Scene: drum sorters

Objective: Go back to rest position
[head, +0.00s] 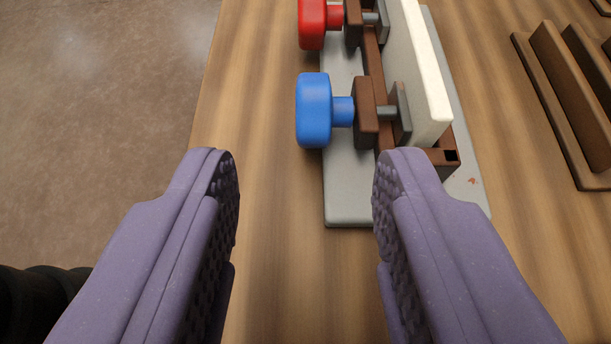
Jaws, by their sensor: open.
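My gripper (306,185) is in the lower part of the head view, with its two purple textured fingers wide apart and nothing between them. A blue knob (315,110) lies just beyond the fingertips, apart from them. It is on a short blue shaft that runs right into a brown bracket. A red knob (312,22) sits behind it at the top edge, partly cut off. Both belong to a device on a grey base plate (345,200) with a tall white panel (420,70). The right finger hides part of the plate's near side.
The device stands on a wooden table (260,270), whose left edge runs beside a brown floor (90,100). A dark brown slotted rack (570,100) stands at the right. The table between the fingers and left of the device is bare.

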